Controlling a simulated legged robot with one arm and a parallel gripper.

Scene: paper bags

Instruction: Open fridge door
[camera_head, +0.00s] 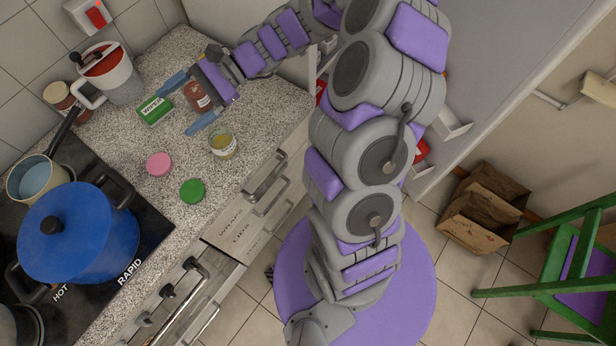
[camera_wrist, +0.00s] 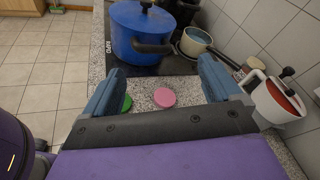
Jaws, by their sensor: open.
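A tall pale grey panel (camera_head: 500,80), apparently the fridge door, stands right of my arm in the head view. A white bin (camera_head: 453,124) and red items (camera_head: 420,149) show at its near edge, which suggests that it stands open. My arm hides most of the space behind it; no handle is visible. My gripper (camera_head: 188,104) is open over the counter, well left of and apart from the panel. A jar with red contents (camera_head: 197,96) appears between its fingers in the head view. The wrist view also shows the open gripper (camera_wrist: 162,68), with nothing visibly held.
The speckled counter (camera_head: 255,115) holds a green box (camera_head: 154,110), a yellowish jar (camera_head: 222,145), pink lid (camera_head: 159,164), green lid (camera_head: 193,191) and white jug (camera_head: 118,80). A blue pot (camera_head: 85,240) is on the stove. Paper bags (camera_head: 483,208) and a green chair (camera_head: 560,265) stand right.

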